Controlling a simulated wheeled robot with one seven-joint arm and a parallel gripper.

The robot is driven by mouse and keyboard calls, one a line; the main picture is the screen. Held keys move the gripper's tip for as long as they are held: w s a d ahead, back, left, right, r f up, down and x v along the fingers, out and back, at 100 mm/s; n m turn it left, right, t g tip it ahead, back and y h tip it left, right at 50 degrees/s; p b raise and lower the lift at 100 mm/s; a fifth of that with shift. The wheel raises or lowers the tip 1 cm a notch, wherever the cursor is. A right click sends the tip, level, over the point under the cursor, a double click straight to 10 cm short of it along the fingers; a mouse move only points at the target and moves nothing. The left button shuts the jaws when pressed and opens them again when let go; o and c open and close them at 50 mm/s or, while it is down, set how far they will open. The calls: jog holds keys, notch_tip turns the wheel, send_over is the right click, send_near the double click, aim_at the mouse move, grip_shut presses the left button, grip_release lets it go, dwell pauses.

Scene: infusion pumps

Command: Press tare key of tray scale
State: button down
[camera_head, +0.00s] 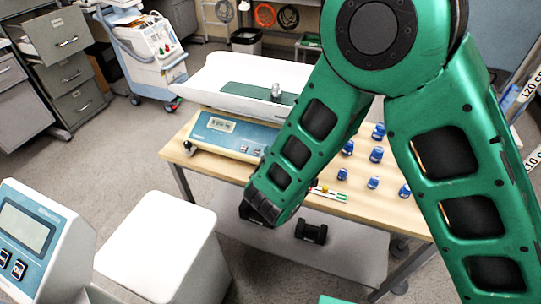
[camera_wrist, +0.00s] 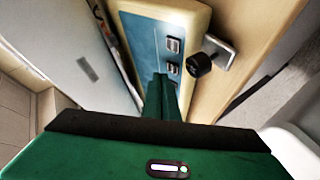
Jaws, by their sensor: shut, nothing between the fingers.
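The tray scale has a blue front panel (camera_head: 232,135) with a lit display (camera_head: 222,125), and a white tray (camera_head: 235,78) on top. Two small dark keys sit right of the display; their labels are too small to read. In the wrist view the panel (camera_wrist: 143,50) shows an upper key (camera_wrist: 173,45) and a lower key (camera_wrist: 173,68). My gripper (camera_wrist: 160,78) is shut and empty, its green fingertips over the panel just beside the lower key. I cannot tell whether they touch the panel. In the head view my arm hides the gripper.
A black knob on a metal bracket (camera_wrist: 199,66) juts out beside the scale, close to the keys. A metal weight (camera_head: 276,91) stands on the tray.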

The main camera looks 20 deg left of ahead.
jog(key=shift+f, duration=0.15)
jog(key=shift+f, duration=0.2)
jog(key=shift+w+f, duration=0.2)
jog(key=shift+f, duration=0.15)
dwell(0.9)
jog(key=shift+r, duration=0.1)
jog(key=shift+s+r, duration=0.3)
jog(key=shift+r, duration=0.3)
jog(key=r, duration=0.1)
jog(key=s+r, duration=0.1)
jog(key=r, duration=0.1)
jog(key=s+r, duration=0.1)
jog(key=shift+a+r, duration=0.1)
jog(key=shift+r, duration=0.25)
dwell(0.4)
dwell(0.6)
